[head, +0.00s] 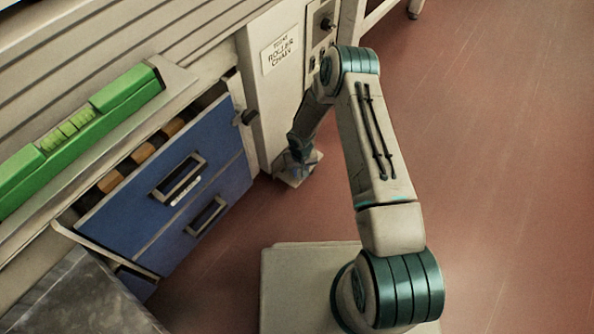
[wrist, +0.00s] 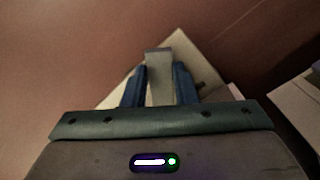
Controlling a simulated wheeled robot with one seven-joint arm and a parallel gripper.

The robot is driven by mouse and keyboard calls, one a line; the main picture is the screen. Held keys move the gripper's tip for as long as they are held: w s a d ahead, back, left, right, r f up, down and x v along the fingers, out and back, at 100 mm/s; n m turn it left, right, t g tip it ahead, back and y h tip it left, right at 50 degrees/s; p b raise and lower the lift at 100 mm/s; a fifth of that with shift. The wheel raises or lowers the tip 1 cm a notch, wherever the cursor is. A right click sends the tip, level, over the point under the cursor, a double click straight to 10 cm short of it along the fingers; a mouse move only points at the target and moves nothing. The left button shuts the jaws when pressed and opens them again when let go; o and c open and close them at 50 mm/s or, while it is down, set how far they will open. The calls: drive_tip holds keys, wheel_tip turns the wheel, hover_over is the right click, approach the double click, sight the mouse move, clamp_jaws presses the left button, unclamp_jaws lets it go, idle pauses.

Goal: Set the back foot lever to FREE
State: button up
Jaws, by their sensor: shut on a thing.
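My gripper (head: 298,158) reaches down to the floor at the base of the machine's end post, in the head view. In the wrist view my gripper's two blue fingers (wrist: 158,78) stand on either side of a grey lever (wrist: 158,56) and are shut on it. The lever's far end sticks out slightly beyond the fingertips. A pale foot plate (wrist: 186,47) lies under and around it. In the head view the foot plate (head: 291,181) shows below my gripper, and the lever is hidden there. No FREE marking is readable.
A blue drawer front (head: 150,205) stands out left of my gripper. A sign reading ROLLER CHAIN (head: 279,50) is on the machine's post above. A green unit (head: 75,135) lies on the machine's top. The red floor (head: 500,150) to the right is clear.

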drive_tip(key=n, duration=0.1)
drive_tip(key=d+n, duration=0.1)
drive_tip(key=n, duration=0.2)
drive_tip(key=shift+w+d, duration=0.35)
drive_tip(key=shift+w+d+n, duration=0.2)
drive_tip(key=shift+w+n, duration=0.05)
drive_tip(key=shift+n, duration=0.7)
drive_tip(key=shift+w+d+n, duration=0.2)
drive_tip(key=shift+n, duration=0.75)
drive_tip(key=o, duration=1)
drive_tip(key=shift+r, duration=0.1)
wheel_tip(320, 180, up, 14)
drive_tip(key=p, duration=0.4)
drive_tip(key=shift+f+p, duration=0.2)
drive_tip(key=shift+p, duration=0.15)
